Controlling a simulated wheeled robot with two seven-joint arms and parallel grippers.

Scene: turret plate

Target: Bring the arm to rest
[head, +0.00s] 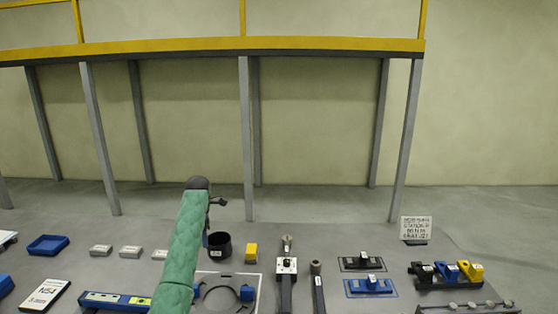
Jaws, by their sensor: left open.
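My left arm, in a green sleeve, rises from the bottom of the head view, left of the middle, to a dark wrist. My left gripper (218,201) is small and dark at the right of that wrist. It is open, and I see nothing held in it. It appears above a black cup (219,249) in the picture; the height between them is hard to judge. The sleeve hides part of the table behind it. My right gripper is not in view.
A yellow block (251,253) stands beside the cup, behind a white-framed plate (257,276) with a dark ring. Blue tray (47,245) and grey blocks (131,252) lie left. Upright tools (286,265), blue fixture (371,286), black-blue-yellow clamps (447,273) and sign (415,228) stand right.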

